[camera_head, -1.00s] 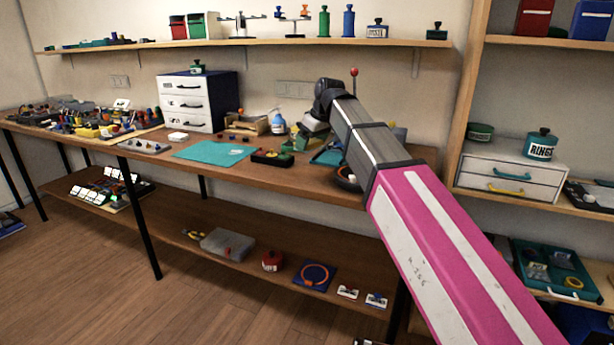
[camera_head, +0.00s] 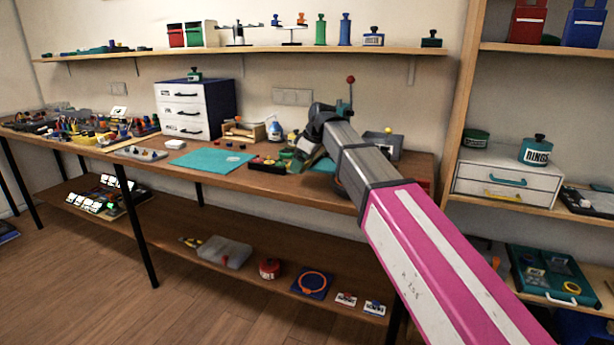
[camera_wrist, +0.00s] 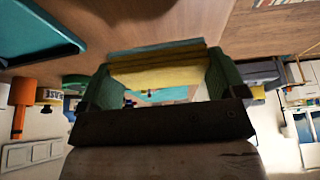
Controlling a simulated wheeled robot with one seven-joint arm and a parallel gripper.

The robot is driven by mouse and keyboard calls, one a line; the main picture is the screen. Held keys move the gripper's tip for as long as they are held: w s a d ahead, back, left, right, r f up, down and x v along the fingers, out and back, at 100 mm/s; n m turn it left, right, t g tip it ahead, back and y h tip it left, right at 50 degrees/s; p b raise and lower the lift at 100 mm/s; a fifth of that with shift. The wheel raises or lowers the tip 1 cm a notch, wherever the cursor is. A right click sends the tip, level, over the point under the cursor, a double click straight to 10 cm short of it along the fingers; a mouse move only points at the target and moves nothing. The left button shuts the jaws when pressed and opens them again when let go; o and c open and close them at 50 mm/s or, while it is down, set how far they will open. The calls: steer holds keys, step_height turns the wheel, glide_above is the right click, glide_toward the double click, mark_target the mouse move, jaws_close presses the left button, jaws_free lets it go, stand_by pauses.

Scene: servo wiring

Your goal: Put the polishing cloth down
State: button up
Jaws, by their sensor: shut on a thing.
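My gripper (camera_wrist: 163,82) shows in the wrist view with a green finger on each side. It is shut on a yellow folded thing, which I take to be the polishing cloth (camera_wrist: 158,70). The cloth spans between the fingers, and a blue-grey strip shows along its far edge. In the head view my gripper (camera_head: 306,155) is low over the right part of the wooden workbench (camera_head: 265,182). The arm hides much of it, and I cannot make out the cloth there. I cannot tell whether the cloth touches the bench.
A teal mat (camera_head: 212,160) lies left of my gripper, with a black tray (camera_head: 268,166) between. A white drawer unit (camera_head: 182,113) stands behind. A grey box (camera_head: 383,145) is beyond my arm. A teal tray (camera_wrist: 30,35) shows in the wrist view, with bare wood beside it.

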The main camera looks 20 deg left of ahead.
mark_target(306, 183)
steer(key=shift+w+d+f, duration=0.6)
steer(key=shift+f, duration=1.9)
steer(key=shift+d+f, duration=0.1)
steer(key=shift+f, duration=0.3)
steer(key=shift+s+d+f, duration=0.1)
steer(key=shift+f, duration=0.2)
steer(key=o, duration=0.7)
steer(key=shift+r, duration=0.6)
steer(key=v, duration=1.2)
steer(key=shift+a+r, duration=0.15)
steer(key=shift+a, duration=0.1)
